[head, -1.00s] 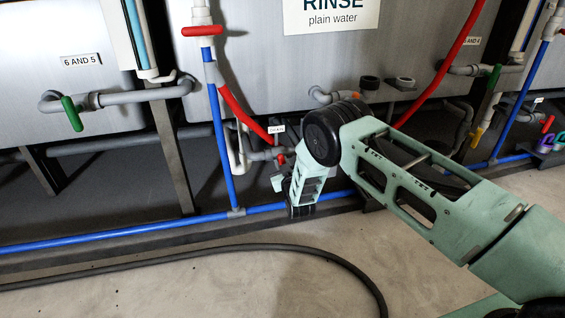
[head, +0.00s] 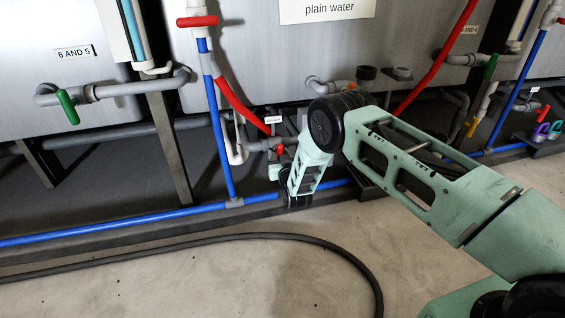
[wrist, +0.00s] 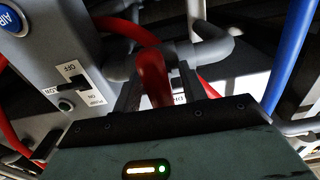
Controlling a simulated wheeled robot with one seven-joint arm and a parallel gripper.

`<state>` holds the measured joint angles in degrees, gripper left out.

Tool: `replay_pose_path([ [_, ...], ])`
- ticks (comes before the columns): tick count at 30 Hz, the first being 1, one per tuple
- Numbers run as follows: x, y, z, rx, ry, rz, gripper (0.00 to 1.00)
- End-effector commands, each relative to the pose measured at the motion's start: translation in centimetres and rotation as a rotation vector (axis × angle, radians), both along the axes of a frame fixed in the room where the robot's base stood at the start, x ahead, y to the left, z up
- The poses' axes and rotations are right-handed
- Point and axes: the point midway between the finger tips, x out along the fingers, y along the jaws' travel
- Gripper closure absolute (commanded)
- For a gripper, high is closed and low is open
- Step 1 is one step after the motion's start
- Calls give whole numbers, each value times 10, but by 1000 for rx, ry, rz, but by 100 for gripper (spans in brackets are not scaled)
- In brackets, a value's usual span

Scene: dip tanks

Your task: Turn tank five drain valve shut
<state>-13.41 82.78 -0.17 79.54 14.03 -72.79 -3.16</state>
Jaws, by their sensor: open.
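The drain valve sits low under the middle tank, with a red handle (head: 279,150) and a small white tag (head: 273,119) above it; the tag is too small to read. My gripper is low in front of the tank beside this valve, its fingers mostly hidden in the head view. In the wrist view my gripper (wrist: 158,88) is open, and a thick red handle (wrist: 153,75) stands between its two dark fingers. I cannot tell if either finger touches it. A grey pipe (wrist: 210,48) runs behind the handle.
A grey switch box (wrist: 65,75) stands close on the left in the wrist view. A red hose (head: 240,103) and a blue pipe (head: 219,140) run left of the valve. A dark hose (head: 330,246) lies on the floor. Green-handled valve (head: 67,106) is farther left.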

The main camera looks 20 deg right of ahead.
Motion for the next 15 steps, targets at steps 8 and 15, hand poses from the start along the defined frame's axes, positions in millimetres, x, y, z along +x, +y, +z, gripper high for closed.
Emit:
replay_pose_path([
  [8,-44,0,4,-2,6,1,58],
  [15,-102,1,4,-1,7,1,58],
])
